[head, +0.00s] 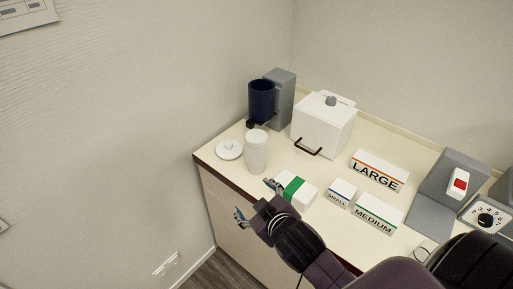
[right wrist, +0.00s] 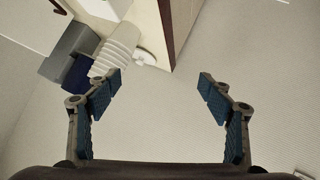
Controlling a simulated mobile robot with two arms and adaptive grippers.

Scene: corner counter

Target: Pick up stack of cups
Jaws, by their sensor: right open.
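The stack of white cups (head: 257,150) stands upright near the left front edge of the counter (head: 313,226) in the head view. In the right wrist view the stack (right wrist: 117,50) shows at the upper left, beyond the left finger. My right gripper (head: 256,200) is open and empty. In the head view it is at the counter's front edge, below the stack and apart from it. In the right wrist view its two blue-padded fingers (right wrist: 162,95) are spread wide with nothing between them. My left gripper does not show.
A white lid (head: 229,149) lies left of the stack. A dark blue and grey machine (head: 279,98) and a white box with a handle (head: 323,124) stand behind. A green-banded white box (head: 296,188) is right of the gripper, near the LARGE (head: 379,171), SMALL (head: 340,193) and MEDIUM (head: 376,214) boxes.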

